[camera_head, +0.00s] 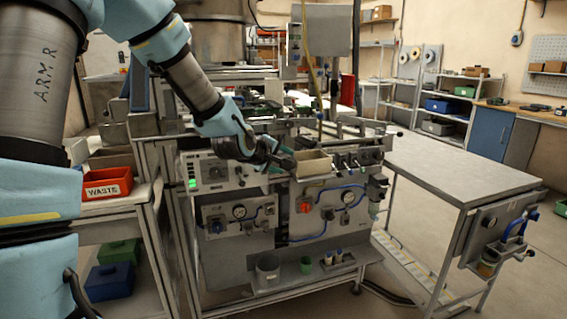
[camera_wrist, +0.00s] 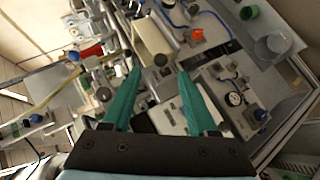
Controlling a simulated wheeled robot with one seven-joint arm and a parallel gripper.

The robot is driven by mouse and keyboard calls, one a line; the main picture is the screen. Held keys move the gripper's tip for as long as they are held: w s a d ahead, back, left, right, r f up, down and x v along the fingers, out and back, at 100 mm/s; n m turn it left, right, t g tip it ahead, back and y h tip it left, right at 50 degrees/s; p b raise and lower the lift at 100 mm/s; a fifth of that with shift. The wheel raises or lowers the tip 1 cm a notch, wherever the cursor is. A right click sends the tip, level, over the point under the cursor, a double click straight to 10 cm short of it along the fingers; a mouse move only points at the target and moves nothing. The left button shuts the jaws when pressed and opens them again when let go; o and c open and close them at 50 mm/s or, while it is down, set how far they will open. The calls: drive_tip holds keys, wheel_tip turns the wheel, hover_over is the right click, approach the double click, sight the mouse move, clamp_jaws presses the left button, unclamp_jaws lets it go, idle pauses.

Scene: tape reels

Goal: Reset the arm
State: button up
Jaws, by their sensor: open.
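My arm reaches in from the left in the head view, with light blue covers over grey links. My gripper (camera_head: 288,163) is in front of the machine's upper face, beside a beige open bin (camera_head: 313,168). In the wrist view my gripper (camera_wrist: 160,85) shows two green fingers spread apart with nothing between them. The beige bin (camera_wrist: 152,42) appears beyond the fingertips, and I cannot tell the exact gap to it.
The machine (camera_head: 270,215) carries gauges, knobs and blue hoses. A red WASTE bin (camera_head: 107,184) stands on a side bench at left. A steel table (camera_head: 450,170) at right has a clear top. Open floor lies at lower right.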

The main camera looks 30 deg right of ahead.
drive_tip(key=s+a+f+m+g+y, duration=0.1)
drive_tip(key=a+f+m+y, duration=0.15)
drive_tip(key=a, duration=0.85)
drive_tip(key=s+a+f+m+g+y, duration=0.1)
drive_tip(key=a+f+y, duration=0.25)
drive_tip(key=a, duration=0.85)
drive_tip(key=s+a+m+g+y, duration=0.1)
drive_tip(key=s+a+g+y, duration=0.2)
drive_tip(key=s+a, duration=0.9)
drive_tip(key=a, duration=0.3)
drive_tip(key=shift+a+g+y, duration=0.3)
drive_tip(key=shift+a, duration=0.1)
drive_tip(key=shift+m, duration=0.25)
